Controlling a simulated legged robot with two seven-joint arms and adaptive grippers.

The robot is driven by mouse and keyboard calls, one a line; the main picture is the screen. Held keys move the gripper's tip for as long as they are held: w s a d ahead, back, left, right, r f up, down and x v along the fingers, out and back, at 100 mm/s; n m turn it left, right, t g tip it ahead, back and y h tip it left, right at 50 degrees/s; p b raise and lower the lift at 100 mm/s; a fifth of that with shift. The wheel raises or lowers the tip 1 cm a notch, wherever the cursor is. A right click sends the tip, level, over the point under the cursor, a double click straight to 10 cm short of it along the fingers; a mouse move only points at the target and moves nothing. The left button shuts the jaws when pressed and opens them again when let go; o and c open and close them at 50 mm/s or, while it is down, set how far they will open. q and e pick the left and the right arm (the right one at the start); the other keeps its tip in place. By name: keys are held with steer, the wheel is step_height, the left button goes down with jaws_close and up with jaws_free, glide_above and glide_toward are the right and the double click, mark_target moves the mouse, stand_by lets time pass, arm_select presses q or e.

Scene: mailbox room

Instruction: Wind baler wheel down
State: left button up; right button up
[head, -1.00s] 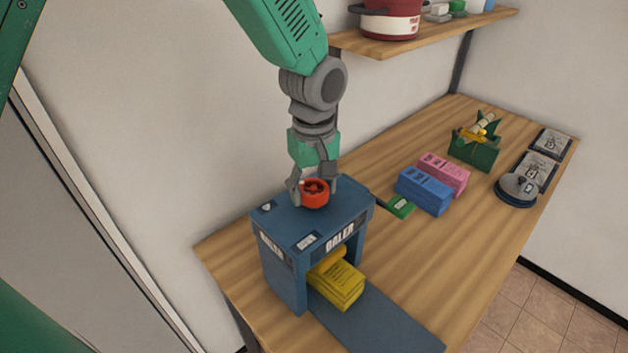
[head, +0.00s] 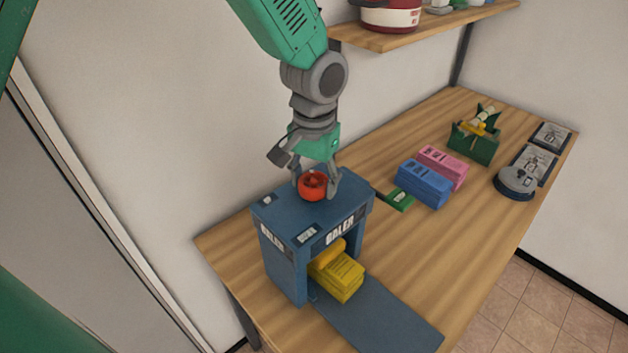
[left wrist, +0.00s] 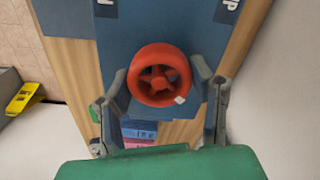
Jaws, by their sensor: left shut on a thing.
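The blue baler (head: 290,225) stands on the near left end of the wooden bench. Its red wheel (head: 313,185) sits on top and also shows in the left wrist view (left wrist: 159,75), with spokes and a small white mark on its rim. My left gripper (head: 316,186) reaches down from above and is shut on the wheel, one finger on each side of the rim. It also shows in the left wrist view (left wrist: 162,84). A yellow stack (head: 341,280) lies in the baler's front opening, below a yellow piece. My right gripper is not in view.
On the bench (head: 425,260) are blue (head: 424,184) and pink (head: 442,167) bundles, a small green item (head: 398,199) and a green box (head: 473,143). Grey round weights (head: 516,182) stand near the right edge. A shelf (head: 420,30) hangs above. A blue board (head: 375,318) extends from the baler.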

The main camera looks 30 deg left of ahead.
arm_select(q)
steer(key=m, duration=0.4)
steer(key=shift+f+m, duration=0.1)
steer(key=shift+m, duration=0.2)
steer(key=m, duration=1)
steer(key=shift+m, duration=0.4)
steer(key=m, duration=0.4)
steer(key=shift+m, duration=0.3)
steer(key=m, duration=0.4)
steer(key=shift+s+m, duration=0.1)
steer(key=shift+m, duration=0.2)
steer(key=m, duration=1.3)
steer(key=shift+m, duration=0.3)
